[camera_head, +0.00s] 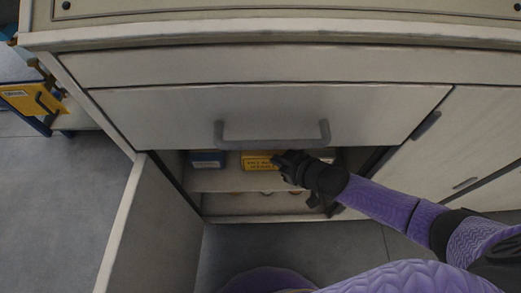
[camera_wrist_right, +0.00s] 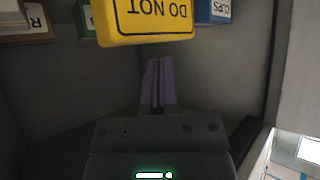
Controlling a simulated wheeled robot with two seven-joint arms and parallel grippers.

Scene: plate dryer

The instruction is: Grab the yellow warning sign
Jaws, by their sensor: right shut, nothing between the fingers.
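The yellow warning sign (camera_head: 258,161) stands inside the open lower cabinet, in the middle of the shelf. In the wrist view the sign (camera_wrist_right: 148,20) appears upside down at the top, with "DO NOT" legible and its upper part cut off by the frame. My right gripper (camera_head: 287,164) reaches into the cabinet at the sign's right side and covers part of it. In the wrist view the purple fingers (camera_wrist_right: 159,78) are together with nothing between them, just below the sign's edge in the picture. My left gripper is not in view.
The wrist view shows a blue box labelled "CLIPS" (camera_wrist_right: 213,10) and a green one (camera_wrist_right: 86,17). A drawer handle (camera_head: 272,140) hangs above the opening. An open door (camera_head: 150,235) stands at left.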

